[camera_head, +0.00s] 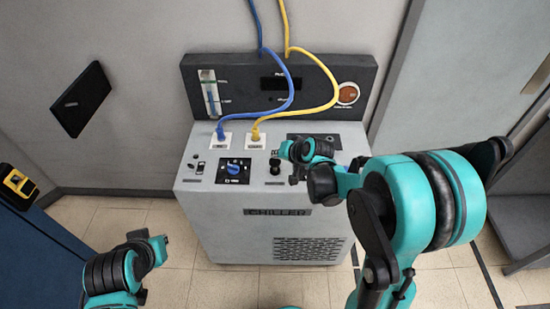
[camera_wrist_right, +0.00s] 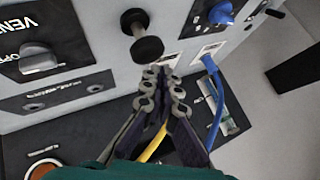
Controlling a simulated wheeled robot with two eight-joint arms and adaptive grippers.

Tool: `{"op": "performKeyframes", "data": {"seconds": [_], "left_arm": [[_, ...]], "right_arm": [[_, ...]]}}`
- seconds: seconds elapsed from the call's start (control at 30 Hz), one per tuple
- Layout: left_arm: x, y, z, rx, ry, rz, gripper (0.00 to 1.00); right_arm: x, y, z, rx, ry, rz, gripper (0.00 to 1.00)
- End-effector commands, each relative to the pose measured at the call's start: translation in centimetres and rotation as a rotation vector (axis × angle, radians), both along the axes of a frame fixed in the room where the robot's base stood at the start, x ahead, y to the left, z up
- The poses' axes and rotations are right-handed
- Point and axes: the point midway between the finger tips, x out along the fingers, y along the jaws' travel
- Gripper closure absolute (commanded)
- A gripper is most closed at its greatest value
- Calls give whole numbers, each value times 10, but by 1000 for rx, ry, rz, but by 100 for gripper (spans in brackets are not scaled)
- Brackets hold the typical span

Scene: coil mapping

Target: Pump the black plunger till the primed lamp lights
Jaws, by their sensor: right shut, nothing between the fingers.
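The black plunger (camera_head: 275,168) stands on the top panel of the grey machine (camera_head: 250,190). In the right wrist view it is a black knob (camera_wrist_right: 147,48) on a short shaft, just past my fingertips. My right gripper (camera_head: 279,152) is shut and empty, its fingertips (camera_wrist_right: 160,74) close beside the knob. I cannot tell whether they touch it. A round orange-brown disc (camera_head: 347,93) on the back panel may be the lamp. It looks dull, and its label is too small to read. My left gripper (camera_head: 149,240) is at lower left, away from the machine; its fingers are unclear.
Blue (camera_head: 284,103) and yellow (camera_head: 322,106) hoses run down to ports on the machine. A blue knob (camera_head: 233,169) sits left of the plunger. A grey VENT knob (camera_wrist_right: 40,60) shows in the right wrist view. Floor left of the machine is clear.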

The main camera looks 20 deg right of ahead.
Motion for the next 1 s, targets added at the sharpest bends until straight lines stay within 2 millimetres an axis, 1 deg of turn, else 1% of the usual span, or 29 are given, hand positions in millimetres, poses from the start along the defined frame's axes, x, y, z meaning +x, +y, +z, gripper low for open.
{"op": "performKeyframes", "data": {"seconds": [0.03, 0.33, 0.43, 0.57, 0.9, 1.0], "left_arm": [[0, 0, 2, 0, 0, 0, 100], [0, 0, 2, 0, 0, 0, 100], [0, 0, 4, 0, 0, 0, 100], [0, 0, 13, 0, 0, 0, 100], [0, 0, 40, 0, 0, 0, 100], [0, 0, 42, 0, 0, 0, 100]], "right_arm": [[0, 0, 3, 0, 0, 0, 100], [0, 0, 2, 0, 0, 0, 100], [0, 0, 5, 0, 0, 0, 100], [0, 0, 16, 0, 0, 0, 100], [0, 0, 50, 0, 0, 0, 100], [0, 0, 54, 0, 0, 0, 100]]}}
